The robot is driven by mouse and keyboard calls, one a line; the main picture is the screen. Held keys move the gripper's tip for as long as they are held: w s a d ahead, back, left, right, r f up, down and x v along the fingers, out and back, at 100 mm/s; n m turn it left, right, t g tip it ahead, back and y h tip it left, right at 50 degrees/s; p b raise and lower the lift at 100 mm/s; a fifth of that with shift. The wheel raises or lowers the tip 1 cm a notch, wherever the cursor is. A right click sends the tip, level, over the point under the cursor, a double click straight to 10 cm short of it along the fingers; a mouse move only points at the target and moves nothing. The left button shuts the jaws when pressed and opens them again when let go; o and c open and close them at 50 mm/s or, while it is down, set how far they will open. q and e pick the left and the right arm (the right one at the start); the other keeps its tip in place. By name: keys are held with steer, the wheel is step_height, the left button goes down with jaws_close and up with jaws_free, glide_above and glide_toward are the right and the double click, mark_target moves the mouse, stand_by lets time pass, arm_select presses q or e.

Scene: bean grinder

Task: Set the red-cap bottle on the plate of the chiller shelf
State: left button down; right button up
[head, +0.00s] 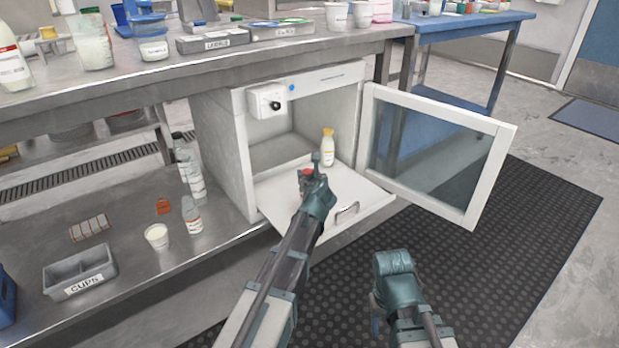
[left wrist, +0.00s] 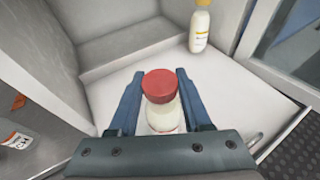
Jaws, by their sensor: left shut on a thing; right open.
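The red-cap bottle (left wrist: 161,114) is between the two blue fingers of my left gripper (left wrist: 158,92), which is shut on it. In the head view my left gripper (head: 312,172) is over the pulled-out white plate (head: 285,188) of the chiller shelf, and only a bit of red cap shows. The bottle looks upright; its base is hidden, so I cannot tell whether it touches the plate. My right gripper (head: 378,312) is open and low in front of the chiller, over the floor mat.
A yellow-cap bottle (head: 328,150) stands on the plate toward the back right. The chiller door (head: 437,150) is swung open to the right. Several bottles and a cup (head: 157,237) are on the lower shelf at left. The plate's front has a handle (head: 347,209).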

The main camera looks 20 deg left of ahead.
arm_select(q)
steer(key=shift+f, duration=0.15)
steer(key=shift+c, duration=1.7)
jaws_free()
steer(key=shift+r, duration=0.3)
steer(key=p+v, duration=0.4)
steer(key=v, duration=0.8)
steer(key=shift+f, duration=0.15)
